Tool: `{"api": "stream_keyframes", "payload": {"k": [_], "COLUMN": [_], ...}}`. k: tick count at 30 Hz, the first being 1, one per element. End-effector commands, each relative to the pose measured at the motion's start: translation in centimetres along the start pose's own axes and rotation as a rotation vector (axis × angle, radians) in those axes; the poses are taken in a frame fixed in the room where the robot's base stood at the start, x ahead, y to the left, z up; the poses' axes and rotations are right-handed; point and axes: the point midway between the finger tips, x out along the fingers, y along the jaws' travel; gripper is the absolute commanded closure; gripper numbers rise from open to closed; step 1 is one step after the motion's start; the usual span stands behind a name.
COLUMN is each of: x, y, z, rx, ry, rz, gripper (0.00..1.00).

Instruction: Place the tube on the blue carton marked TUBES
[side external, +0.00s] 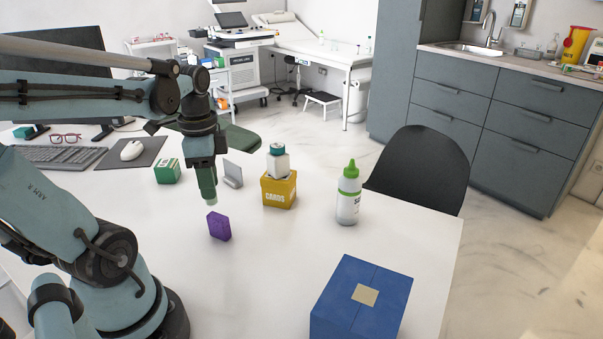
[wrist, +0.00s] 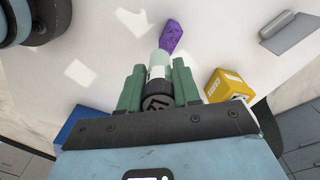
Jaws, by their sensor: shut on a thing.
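My gripper (side external: 208,196) is shut on the tube, above the white desk, behind and slightly left of the purple block. In the wrist view the tube (wrist: 158,72) lies between the green fingers, with a dark cap towards me and a pale body pointing away. The blue carton (side external: 338,294) stands at the desk's front right, with a tan patch on top; no lettering is readable. Part of it (wrist: 78,122) shows at left in the wrist view. My gripper is well apart from it.
The purple block (side external: 219,226) lies near my gripper. A yellow CARDS carton (side external: 279,191) carries a white jar (side external: 278,164). A green-capped bottle (side external: 348,205) stands between it and the blue carton. A grey holder (side external: 233,174) and green box (side external: 167,172) stand behind. Desk front centre is clear.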

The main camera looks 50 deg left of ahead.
Motion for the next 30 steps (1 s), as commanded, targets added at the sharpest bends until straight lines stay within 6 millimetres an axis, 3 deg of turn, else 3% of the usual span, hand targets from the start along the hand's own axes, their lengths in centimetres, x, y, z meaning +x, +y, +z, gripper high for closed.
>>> {"api": "stream_keyframes", "payload": {"k": [7,14,21,30], "x": [-1.2,-3.3,-5.6,-8.4], "y": [1.2,4.4,9.5,18.0], "z": [-2.7,-8.1,-13.1,-17.0], "rx": [0.034,0.113,0.196,0.3], "ry": [0.0,0.001,0.001,0.001], "rz": [0.0,0.0,0.001,0.001], "gripper": [0.97,0.97,0.97,0.97]}}
